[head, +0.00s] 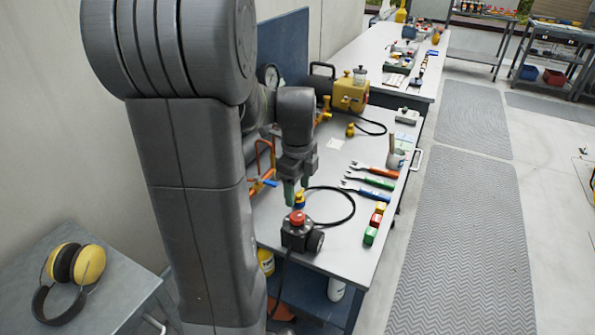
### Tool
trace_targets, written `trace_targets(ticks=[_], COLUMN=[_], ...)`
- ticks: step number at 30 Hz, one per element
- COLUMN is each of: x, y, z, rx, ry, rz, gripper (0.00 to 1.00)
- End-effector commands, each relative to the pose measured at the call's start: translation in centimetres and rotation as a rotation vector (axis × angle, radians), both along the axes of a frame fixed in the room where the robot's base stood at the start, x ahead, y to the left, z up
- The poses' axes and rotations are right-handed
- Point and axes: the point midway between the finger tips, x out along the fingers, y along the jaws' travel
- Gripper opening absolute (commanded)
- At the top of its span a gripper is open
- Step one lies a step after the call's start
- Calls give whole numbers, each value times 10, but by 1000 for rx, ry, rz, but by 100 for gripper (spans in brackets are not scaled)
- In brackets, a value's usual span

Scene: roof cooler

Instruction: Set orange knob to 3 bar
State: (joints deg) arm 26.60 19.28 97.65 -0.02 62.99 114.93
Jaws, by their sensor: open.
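My gripper (295,188) points down over the near part of the bench, with greenish fingertips. It is open, and I see nothing held between its fingers. Just below it is a small yellow and blue piece (299,201); I cannot tell whether they touch. A round gauge (270,76) with a white dial stands by the blue panel, partly behind my arm; its reading is too small to make out. A small orange part (325,107) shows beside the yellow machine. I cannot tell whether it is the orange knob. No bar scale is readable.
A dark box with a red top button (297,217) stands at the bench's (335,232) near end. A black cable loops beside it. Wrenches (375,182) and coloured blocks (376,219) lie along the right edge. A yellow machine (351,93) stands farther back. My arm hides much of the left.

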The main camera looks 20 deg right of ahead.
Motion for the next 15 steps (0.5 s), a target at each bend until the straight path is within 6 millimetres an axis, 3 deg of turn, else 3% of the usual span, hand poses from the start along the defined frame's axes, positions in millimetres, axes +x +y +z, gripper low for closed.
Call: trace_targets(ticks=[6, 15], x=[1, 0], y=[0, 0], z=[39, 53], rx=[-1, 0], ry=[-2, 0], rz=[0, 0], gripper=[58, 58])
